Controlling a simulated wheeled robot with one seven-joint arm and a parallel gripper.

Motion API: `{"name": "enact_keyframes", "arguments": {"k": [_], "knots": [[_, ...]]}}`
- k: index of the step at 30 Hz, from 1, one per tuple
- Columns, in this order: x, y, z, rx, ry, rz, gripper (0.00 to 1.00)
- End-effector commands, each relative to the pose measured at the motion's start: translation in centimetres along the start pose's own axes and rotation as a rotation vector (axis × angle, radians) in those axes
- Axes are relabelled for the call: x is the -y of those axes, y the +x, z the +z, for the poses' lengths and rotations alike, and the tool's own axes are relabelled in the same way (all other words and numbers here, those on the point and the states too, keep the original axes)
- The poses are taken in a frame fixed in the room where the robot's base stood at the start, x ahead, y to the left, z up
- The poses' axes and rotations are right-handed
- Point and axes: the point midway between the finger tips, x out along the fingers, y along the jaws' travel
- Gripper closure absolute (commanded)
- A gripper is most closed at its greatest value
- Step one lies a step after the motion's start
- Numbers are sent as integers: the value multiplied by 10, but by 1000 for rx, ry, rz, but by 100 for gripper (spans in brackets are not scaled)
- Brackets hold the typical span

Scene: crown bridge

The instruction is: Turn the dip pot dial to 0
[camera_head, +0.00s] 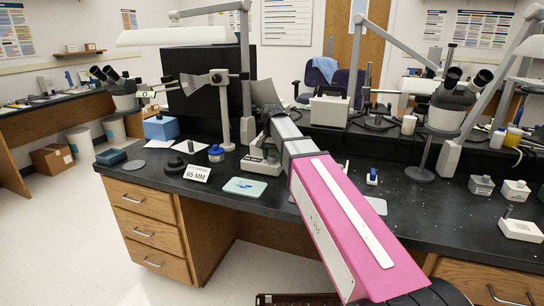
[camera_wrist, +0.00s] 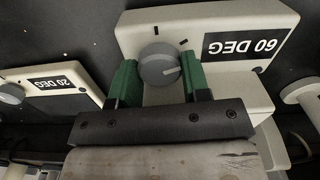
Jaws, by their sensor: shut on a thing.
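In the wrist view, a round grey dial (camera_wrist: 157,62) sits on the face of a cream unit (camera_wrist: 205,22) labelled "60 DEG", which appears upside down. My gripper (camera_wrist: 160,79) has its green fingers on both sides of the dial, shut on it. Two dark ticks show on the face above the dial. In the head view, a cream unit (camera_head: 257,165) stands on the bench beside my arm's end; my arm hides the fingers and dial there.
A second unit labelled "20 DEG" (camera_wrist: 45,90) with its own grey dial (camera_wrist: 11,93) is at left in the wrist view. On the black bench are a "65 MM" card (camera_head: 197,173), a blue-lidded jar (camera_head: 216,154), a pale green pad (camera_head: 244,187) and a microscope (camera_head: 452,100).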

Motion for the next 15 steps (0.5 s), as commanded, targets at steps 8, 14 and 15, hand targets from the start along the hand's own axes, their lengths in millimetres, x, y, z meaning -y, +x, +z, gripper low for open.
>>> {"name": "enact_keyframes", "arguments": {"k": [8,14,15], "knots": [[0,0,0,1,-99,0,81],[0,0,0,1,-98,0,81],[0,0,0,1,-98,0,81]]}}
